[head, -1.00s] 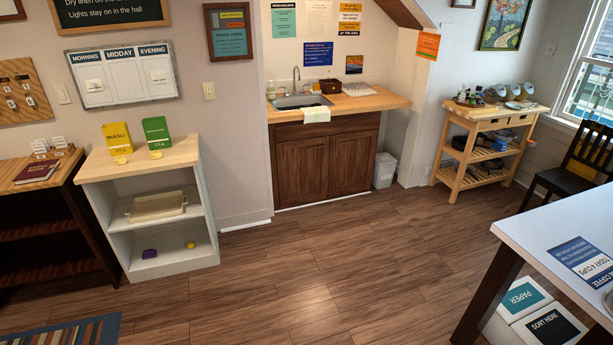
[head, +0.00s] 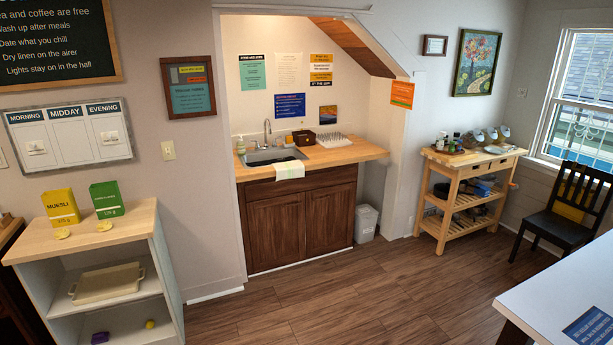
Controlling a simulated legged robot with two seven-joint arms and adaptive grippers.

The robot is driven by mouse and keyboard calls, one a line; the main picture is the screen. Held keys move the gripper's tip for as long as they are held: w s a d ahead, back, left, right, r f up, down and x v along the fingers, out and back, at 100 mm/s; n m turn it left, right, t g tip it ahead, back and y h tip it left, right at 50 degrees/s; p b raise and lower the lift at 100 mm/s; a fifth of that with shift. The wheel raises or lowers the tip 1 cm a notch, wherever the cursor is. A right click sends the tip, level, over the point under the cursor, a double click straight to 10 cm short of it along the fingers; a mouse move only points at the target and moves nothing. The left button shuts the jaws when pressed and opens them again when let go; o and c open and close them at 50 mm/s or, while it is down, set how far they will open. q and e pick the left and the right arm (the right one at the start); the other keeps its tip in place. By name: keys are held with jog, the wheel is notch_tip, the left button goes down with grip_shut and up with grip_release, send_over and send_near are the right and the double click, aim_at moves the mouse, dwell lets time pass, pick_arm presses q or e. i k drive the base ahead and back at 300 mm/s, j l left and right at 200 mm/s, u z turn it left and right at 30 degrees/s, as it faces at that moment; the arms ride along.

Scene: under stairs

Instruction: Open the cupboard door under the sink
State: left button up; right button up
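The dark brown sink cupboard stands in the alcove under the stairs, in the middle of the head view. Its left door (head: 277,232) and right door (head: 330,220) both look closed. Above them is a wooden counter (head: 350,152) with a metal sink (head: 275,156) and a tap. A pale towel (head: 289,170) hangs over the counter's front edge, above the left door. I cannot make out handles on the doors. Neither of my grippers is in view.
Wooden floor (head: 330,290) is clear before the cupboard. A white shelf unit (head: 172,290) stands at left, a white bin (head: 366,224) right of the cupboard. A wooden trolley (head: 470,165), dark chair (head: 566,222) and white table (head: 550,300) are at right.

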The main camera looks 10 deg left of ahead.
aim_at(277, 225)
jog(key=i+j+u, duration=0.2)
jog(key=i+u, duration=0.2)
jog(key=i, duration=0.45)
jog(key=i+u, duration=0.4)
jog(key=i, duration=0.45)
